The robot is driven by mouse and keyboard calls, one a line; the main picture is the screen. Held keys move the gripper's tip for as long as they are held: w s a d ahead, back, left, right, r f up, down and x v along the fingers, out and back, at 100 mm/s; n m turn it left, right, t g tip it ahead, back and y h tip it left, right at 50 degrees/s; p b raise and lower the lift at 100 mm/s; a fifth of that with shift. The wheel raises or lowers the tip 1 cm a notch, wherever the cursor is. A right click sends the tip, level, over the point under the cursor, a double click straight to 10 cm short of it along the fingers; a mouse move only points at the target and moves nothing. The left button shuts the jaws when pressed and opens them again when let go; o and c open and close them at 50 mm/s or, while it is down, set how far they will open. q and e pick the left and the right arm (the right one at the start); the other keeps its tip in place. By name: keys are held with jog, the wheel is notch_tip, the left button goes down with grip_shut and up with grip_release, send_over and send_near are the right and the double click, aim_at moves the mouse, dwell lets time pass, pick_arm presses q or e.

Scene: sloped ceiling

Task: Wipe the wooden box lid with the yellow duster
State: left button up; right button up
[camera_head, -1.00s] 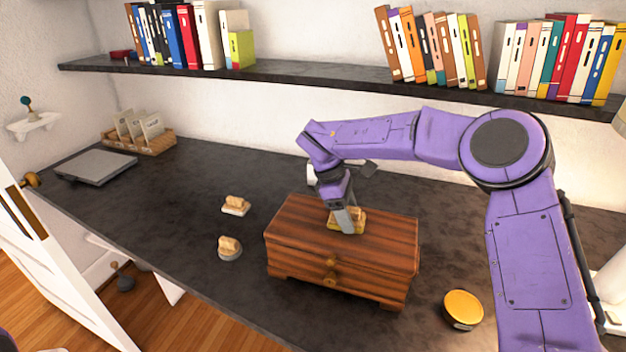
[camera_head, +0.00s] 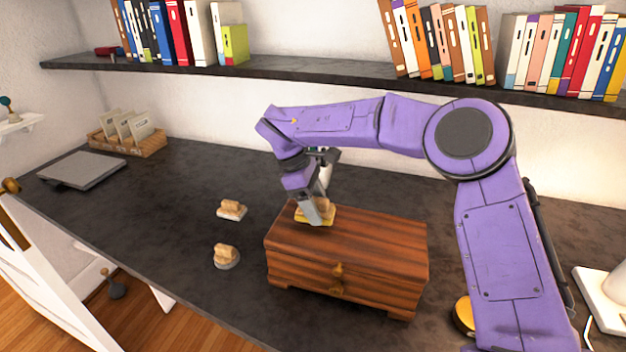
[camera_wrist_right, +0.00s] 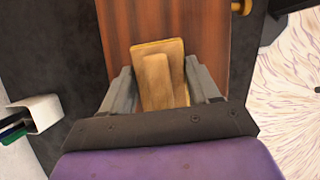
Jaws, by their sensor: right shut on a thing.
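My right gripper (camera_head: 318,212) is shut on the duster's handle from above. In the right wrist view both fingers (camera_wrist_right: 162,88) flank the wooden handle (camera_wrist_right: 157,80), with the lid (camera_wrist_right: 205,35) beneath. The duster's underside is hidden. My left gripper is not in view.
Two similar wooden-handled blocks, one white-based (camera_head: 231,210) and one grey-based (camera_head: 226,257), lie left of the box. A round yellow-topped tin (camera_head: 464,314) is partly behind my right arm. A closed laptop (camera_head: 82,171) and a card rack (camera_head: 127,137) stand far left. A bookshelf (camera_head: 300,75) overhangs the back.

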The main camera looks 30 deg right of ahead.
aim_at(325, 201)
jog(key=r, duration=0.2)
jog(key=s+r+p, duration=0.1)
jog(key=shift+d+r, duration=0.25)
jog(key=shift+d, duration=0.1)
jog(key=shift+w+r+p, duration=0.2)
jog(key=shift+r+p, duration=0.55)
jog(key=shift+r, duration=0.25)
jog(key=shift+s+a+r+p, duration=0.15)
jog(key=shift+r+p, duration=0.15)
jog(key=shift+r, duration=0.4)
jog(key=shift+f, duration=0.1)
